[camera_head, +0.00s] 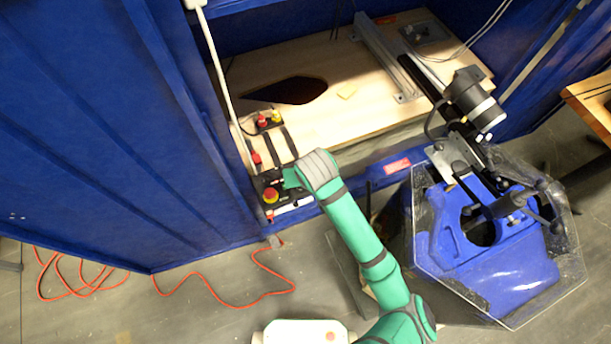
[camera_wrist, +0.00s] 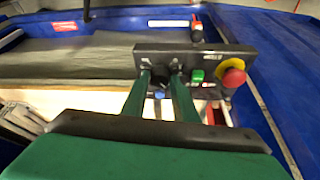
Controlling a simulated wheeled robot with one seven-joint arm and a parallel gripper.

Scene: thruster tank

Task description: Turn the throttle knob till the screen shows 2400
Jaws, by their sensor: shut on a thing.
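The black control box (camera_wrist: 166,50) lies ahead of my gripper in the wrist view. It also shows in the head view (camera_head: 267,183), partly behind my wrist. My gripper's (camera_wrist: 160,78) two green fingers reach to its face, one on each side of the dark throttle knob (camera_wrist: 160,73), and are shut on it. In the head view my gripper (camera_head: 288,178) is at the box, with the knob hidden. Small markings sit on the box face, but I cannot read a number or make out the screen.
A red emergency button (camera_wrist: 233,76) on a yellow base and a green button (camera_wrist: 197,76) sit just right of my fingers. A wooden deck (camera_head: 325,85) lies behind the box. A blue thruster in a clear hexagonal guard (camera_head: 425,240) stands at the right.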

